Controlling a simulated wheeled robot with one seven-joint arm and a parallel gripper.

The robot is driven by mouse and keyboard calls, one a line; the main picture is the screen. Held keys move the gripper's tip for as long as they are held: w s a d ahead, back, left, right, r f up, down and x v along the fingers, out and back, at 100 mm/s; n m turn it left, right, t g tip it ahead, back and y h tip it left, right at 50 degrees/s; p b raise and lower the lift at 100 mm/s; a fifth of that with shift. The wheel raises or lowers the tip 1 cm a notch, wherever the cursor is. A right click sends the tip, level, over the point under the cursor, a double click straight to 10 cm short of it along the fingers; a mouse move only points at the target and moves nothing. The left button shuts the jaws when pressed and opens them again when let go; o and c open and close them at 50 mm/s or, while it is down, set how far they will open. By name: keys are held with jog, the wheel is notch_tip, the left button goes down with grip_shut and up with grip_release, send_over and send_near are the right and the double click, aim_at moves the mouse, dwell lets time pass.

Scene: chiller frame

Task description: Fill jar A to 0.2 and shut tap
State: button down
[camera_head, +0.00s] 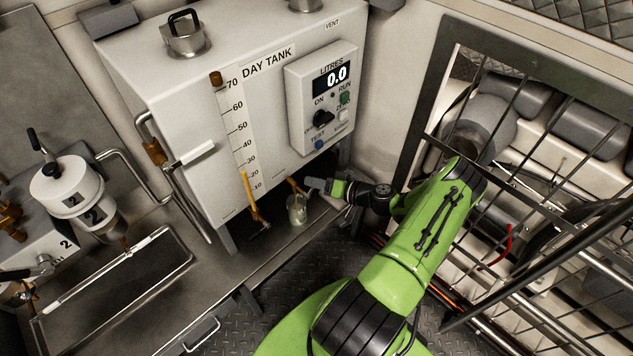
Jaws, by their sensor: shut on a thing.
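A small clear jar (298,210) stands upright on the ledge below the white day tank (185,125). Its letter and level are too small to read. A brass tap (293,184) comes out of the tank's lower front just above the jar. My gripper (313,184) is beside this tap, to its right and above the jar's rim. It is shut, apparently on the tap's handle, which the fingers hide. The litres display (337,76) reads 0.0.
A sight gauge (238,130) with a brass fitting (258,218) is left of the jar. A control box (322,95) is above my gripper. A barred frame (500,180) stands close to my arm's right. A sink tray (120,285) and white canister (75,190) are left.

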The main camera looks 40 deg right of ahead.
jog(key=c, duration=1.1)
grip_release()
jog(key=p+v, duration=0.2)
jog(key=v, duration=1.3)
jog(key=shift+s+d, duration=0.15)
jog(key=shift+s, duration=0.25)
